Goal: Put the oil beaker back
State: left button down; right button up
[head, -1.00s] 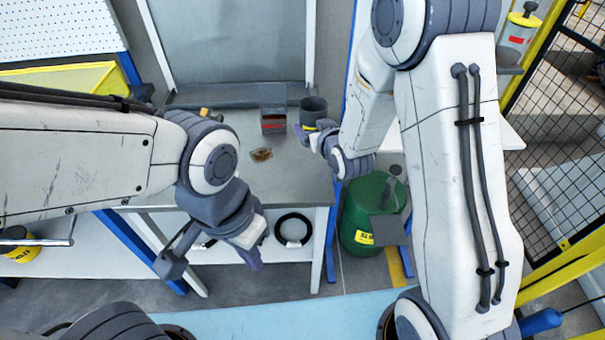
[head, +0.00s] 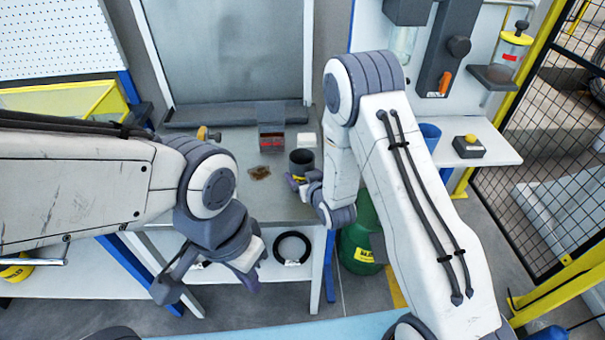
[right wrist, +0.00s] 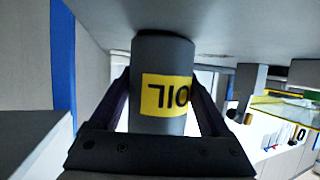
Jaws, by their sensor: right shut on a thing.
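The oil beaker (head: 302,163) is a dark grey cup with a yellow label, over the right part of the grey workbench top (head: 225,185). In the right wrist view the beaker (right wrist: 162,60) shows its "OIL" label upside down between the two fingers. My right gripper (head: 298,180) is shut on it; the right wrist view shows the gripper (right wrist: 163,108) from behind. The beaker's base is at or close to the grey surface; I cannot tell whether it touches. My left gripper (head: 252,278) hangs in front of the bench, apart from the beaker, and its opening is unclear.
A brownish patch (head: 259,172) lies on the bench left of the beaker. A dark box with a red front (head: 271,140) and a small white block (head: 306,139) stand behind. A green drum (head: 358,240) stands right of the bench. A black coil (head: 293,248) lies on the lower shelf.

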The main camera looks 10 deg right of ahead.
jog(key=shift+f, duration=0.2)
jog(key=o, duration=1.5)
